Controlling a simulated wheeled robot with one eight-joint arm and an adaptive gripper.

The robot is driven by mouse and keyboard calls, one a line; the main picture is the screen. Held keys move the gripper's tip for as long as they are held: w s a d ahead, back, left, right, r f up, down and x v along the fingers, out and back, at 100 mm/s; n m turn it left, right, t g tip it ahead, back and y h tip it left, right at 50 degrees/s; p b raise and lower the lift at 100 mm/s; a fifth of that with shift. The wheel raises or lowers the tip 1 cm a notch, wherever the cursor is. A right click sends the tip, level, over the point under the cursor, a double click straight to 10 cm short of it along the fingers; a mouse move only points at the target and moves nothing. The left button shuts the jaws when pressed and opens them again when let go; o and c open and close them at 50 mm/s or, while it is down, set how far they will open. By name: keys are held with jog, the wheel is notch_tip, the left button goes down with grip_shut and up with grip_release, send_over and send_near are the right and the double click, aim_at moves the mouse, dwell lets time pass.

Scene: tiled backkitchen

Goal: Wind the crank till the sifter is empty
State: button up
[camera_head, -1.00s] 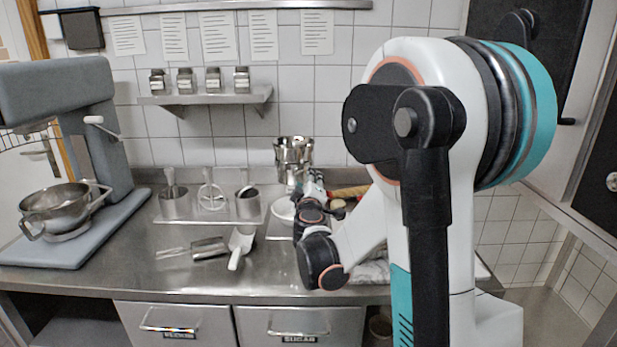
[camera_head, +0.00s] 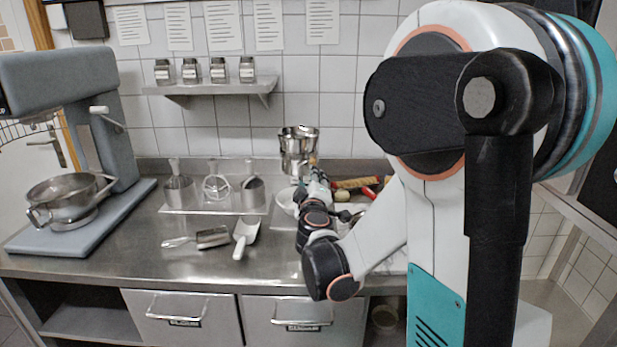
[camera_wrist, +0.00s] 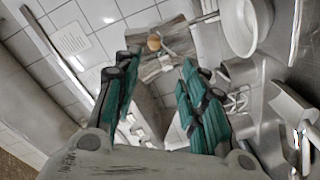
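The metal sifter (camera_head: 298,145) stands upright at the back of the steel counter near the tiled wall. My arm reaches toward it, and my gripper (camera_head: 315,172) is small and partly hidden there. In the wrist view, my gripper (camera_wrist: 160,58) shows two teal fingers spread apart with nothing held between them. A small round wooden knob (camera_wrist: 153,43), apparently the crank's handle, shows just beyond the fingertips, in front of a shiny surface that seems to be the sifter. A pale bowl (camera_head: 286,200) sits by the sifter; a bowl also shows in the wrist view (camera_wrist: 240,25). The sifter's contents are hidden.
A grey mixer (camera_head: 85,90) with a steel bowl (camera_head: 66,190) stands at left. A shelf (camera_head: 215,88) with shakers is above. The front left counter is clear.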

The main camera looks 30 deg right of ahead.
jog(key=w+a+r+m+t+y+p, duration=0.25)
jog(key=a+y+p, duration=0.2)
jog(key=a, duration=0.35)
jog(key=m+g+h+p, duration=0.3)
jog(key=m+h, duration=0.3)
jog(key=m, duration=0.3)
send_near(313, 163)
jog(key=shift+y, duration=0.25)
jog(key=b+x, duration=0.1)
jog(key=x, duration=0.9)
jog(key=shift+w+d+r, duration=0.1)
jog(key=shift+w+d, duration=0.05)
jog(key=shift+d, duration=0.1)
grip_shut()
